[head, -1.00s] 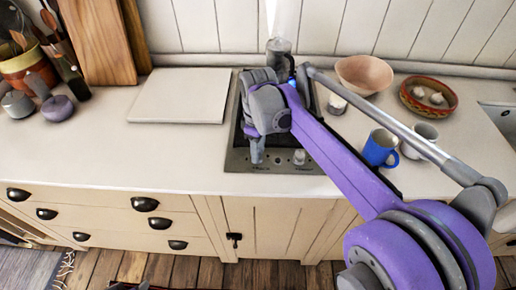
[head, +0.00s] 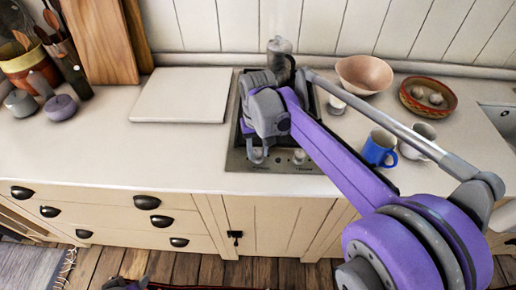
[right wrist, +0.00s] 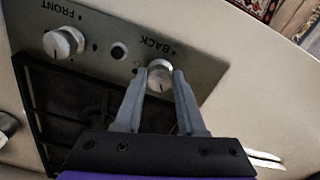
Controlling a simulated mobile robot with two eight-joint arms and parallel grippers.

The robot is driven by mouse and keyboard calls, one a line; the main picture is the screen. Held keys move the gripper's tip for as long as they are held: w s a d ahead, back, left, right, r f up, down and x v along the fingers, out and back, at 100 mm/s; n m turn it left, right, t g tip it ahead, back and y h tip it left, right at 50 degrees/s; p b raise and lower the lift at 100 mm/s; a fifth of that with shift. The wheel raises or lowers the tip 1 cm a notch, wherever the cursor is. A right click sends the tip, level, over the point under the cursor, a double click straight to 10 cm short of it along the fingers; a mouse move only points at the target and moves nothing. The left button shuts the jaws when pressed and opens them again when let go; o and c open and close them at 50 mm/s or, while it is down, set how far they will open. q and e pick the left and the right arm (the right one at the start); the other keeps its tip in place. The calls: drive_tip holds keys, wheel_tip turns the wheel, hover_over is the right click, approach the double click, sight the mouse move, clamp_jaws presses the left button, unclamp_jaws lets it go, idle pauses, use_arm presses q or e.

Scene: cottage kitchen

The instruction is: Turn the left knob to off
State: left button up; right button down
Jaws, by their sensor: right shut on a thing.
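The left knob (head: 257,157) is a small silver knob on the hob's front panel, partly hidden by my right gripper (head: 256,146) in the head view. In the right wrist view it is the knob (right wrist: 160,76) by the upside-down word BACK. My right gripper (right wrist: 158,84) has one finger on each side of this knob and is shut on it. The knob's exact angle is hard to read. The right knob (head: 299,157) stands free, by the word FRONT in the right wrist view (right wrist: 64,42). Only a small dark part, probably of my left arm, shows at the head view's bottom edge.
The dark hob (head: 236,150) is set in the pale counter. A glass press (head: 280,60) stands behind it. A blue mug (head: 379,148), a white cup (head: 418,140) and bowls (head: 364,73) lie to the right. A pale board (head: 180,95) lies left; the counter front is clear.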

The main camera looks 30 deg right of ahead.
sight(257, 154)
drive_tip(key=m, duration=0.6)
drive_tip(key=shift+w+a+m, duration=0.1)
drive_tip(key=shift+m, duration=0.3)
idle(0.4)
drive_tip(key=c, duration=0.5)
unclamp_jaws()
drive_tip(key=shift+r, duration=0.1)
wheel_tip(257, 154, up, 11)
drive_tip(key=p, duration=0.1)
drive_tip(key=shift+f, duration=0.2)
